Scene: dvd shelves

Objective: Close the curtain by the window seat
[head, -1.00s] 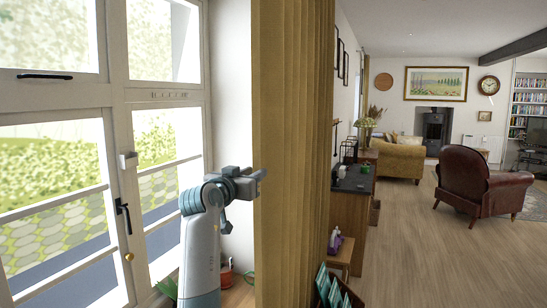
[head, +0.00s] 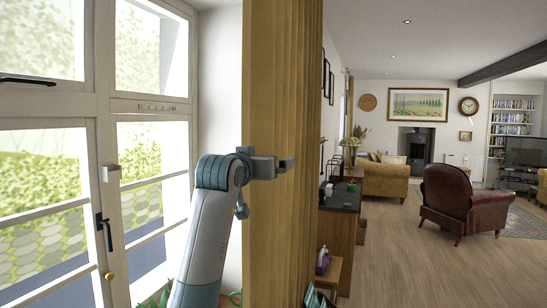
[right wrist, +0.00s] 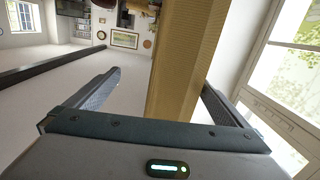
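The mustard-yellow curtain (head: 292,90) hangs in long vertical folds at the right side of the window (head: 90,150), gathered into a narrow bundle. My right gripper (head: 284,164) is at the curtain's near face in the head view, with its fingers pointing right across it. In the right wrist view, which is upside down, the curtain (right wrist: 190,60) stands between the two spread fingers of the gripper (right wrist: 161,80), with a visible gap to the left finger. Contact with the right finger cannot be told. My left gripper is not in view.
A dark-topped cabinet (head: 342,198) and a small side table (head: 325,270) stand right of the curtain. A red-brown armchair (head: 462,200) and a yellow sofa (head: 384,180) are farther back. The wood floor (head: 400,260) is open. Green leaves (head: 155,300) show low by the window.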

